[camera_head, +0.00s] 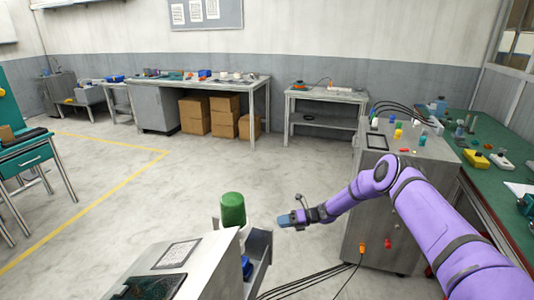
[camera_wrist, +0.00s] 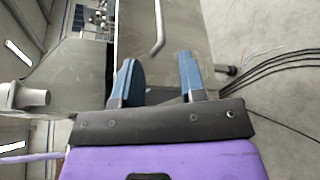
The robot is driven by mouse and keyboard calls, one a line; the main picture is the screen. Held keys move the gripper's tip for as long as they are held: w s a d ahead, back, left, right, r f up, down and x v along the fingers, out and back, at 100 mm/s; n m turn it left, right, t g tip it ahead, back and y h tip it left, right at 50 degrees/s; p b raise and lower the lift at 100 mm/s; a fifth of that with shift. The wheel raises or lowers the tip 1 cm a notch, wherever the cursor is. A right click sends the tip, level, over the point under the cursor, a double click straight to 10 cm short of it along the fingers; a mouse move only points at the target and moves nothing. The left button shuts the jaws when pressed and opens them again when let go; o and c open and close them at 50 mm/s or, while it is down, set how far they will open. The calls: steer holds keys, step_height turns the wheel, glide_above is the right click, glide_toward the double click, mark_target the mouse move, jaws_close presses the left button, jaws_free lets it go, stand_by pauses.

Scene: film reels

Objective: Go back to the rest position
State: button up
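My gripper (camera_head: 291,219) is at the end of my purple arm, in mid-air over the floor to the right of a grey machine stand. In the wrist view its two blue fingers (camera_wrist: 159,80) are apart with nothing between them. A green cylinder (camera_head: 232,209) stands upright on a light support at the stand's edge, left of my gripper and apart from it.
The grey stand (camera_head: 180,262) fills the lower middle, with an open drawer (camera_head: 257,247) at its right side. A grey cabinet (camera_head: 378,205) stands right, near my arm. Black cables (camera_head: 310,284) lie on the floor. Open floor (camera_head: 170,185) lies beyond.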

steer(key=s+d+r+n+h, duration=0.25)
steer(key=s+r+n, duration=0.3)
steer(key=r, duration=0.85)
steer(key=s+d+r+n+g+h, duration=0.15)
steer(key=s+r+n+h, duration=0.35)
steer(key=r, duration=0.9)
steer(key=s+d+r+n+t+h, duration=0.1)
steer(key=s+d+r+n, duration=0.45)
steer(key=r, duration=0.95)
steer(key=s+d+r+n+t+h, duration=0.1)
steer(key=s+d+r+n+h, duration=0.1)
steer(key=s+r+n, duration=0.35)
steer(key=s+d+r+n+t+h, duration=0.1)
steer(key=s+d+r+n+h, duration=0.1)
steer(key=s+r, duration=0.6)
steer(key=s+d+f+n+t+h, duration=0.1)
steer(key=s+d+n, duration=0.2)
steer(key=s, duration=0.7)
steer(key=s+d+n+t+h, duration=0.2)
steer(key=s+d+n, duration=0.1)
steer(key=s, duration=0.8)
steer(key=shift+d+f, duration=0.4)
steer(key=shift+d, duration=0.3)
steer(key=shift+t, duration=0.25)
